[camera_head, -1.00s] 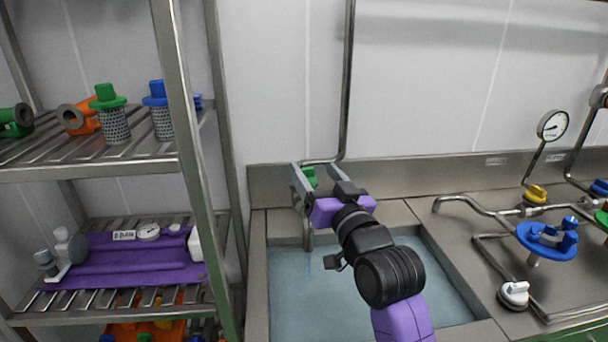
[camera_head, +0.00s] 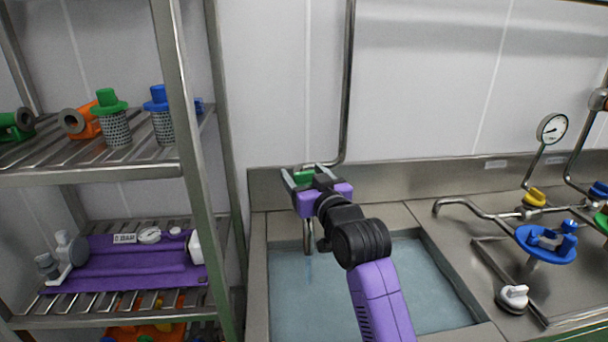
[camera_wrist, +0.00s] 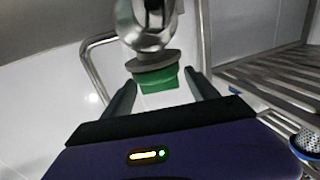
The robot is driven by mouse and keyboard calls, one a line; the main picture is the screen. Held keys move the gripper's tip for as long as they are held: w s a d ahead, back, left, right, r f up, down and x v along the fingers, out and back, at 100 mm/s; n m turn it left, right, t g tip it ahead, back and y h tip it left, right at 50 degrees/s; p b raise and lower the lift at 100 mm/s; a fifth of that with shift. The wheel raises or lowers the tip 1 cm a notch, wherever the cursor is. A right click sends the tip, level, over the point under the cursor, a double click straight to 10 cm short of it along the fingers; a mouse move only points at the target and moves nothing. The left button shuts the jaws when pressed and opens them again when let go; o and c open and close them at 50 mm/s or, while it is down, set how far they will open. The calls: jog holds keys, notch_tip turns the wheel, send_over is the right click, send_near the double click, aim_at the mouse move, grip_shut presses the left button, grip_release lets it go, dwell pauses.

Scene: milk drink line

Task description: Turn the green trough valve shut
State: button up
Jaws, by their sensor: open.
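The green trough valve handle (camera_head: 304,176) sits on the pipe at the back left of the trough, partly hidden by my gripper in the head view. In the wrist view the green handle (camera_wrist: 158,79) lies ahead of and between the two fingers, below a round metal valve body (camera_wrist: 148,30). My gripper (camera_head: 306,171) is open, with one finger on each side of the handle. I cannot tell whether either finger touches it. A thin stream of water (camera_head: 309,268) falls from the spout (camera_head: 308,238) into the trough.
The water-filled trough (camera_head: 257,290) lies below my arm. A steel shelf rack (camera_head: 190,150) with filters and fittings stands close on the left.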

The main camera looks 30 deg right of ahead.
jog(key=c, duration=1.4)
jog(key=shift+o, duration=0.2)
jog(key=shift+a+m+h+p, duration=0.1)
jog(key=shift+m+h+p, duration=0.2)
jog(key=shift+h+p, duration=0.15)
jog(key=shift+m+h, duration=0.4)
jog(key=shift+h, duration=0.25)
jog(key=shift+f+m+g+h+b, duration=0.15)
jog(key=shift+m+g+h+b, duration=0.2)
jog(key=shift+h, duration=0.25)
jog(key=shift+m+h+b, duration=0.3)
jog(key=shift+m+h, duration=0.05)
jog(key=shift+h, duration=0.05)
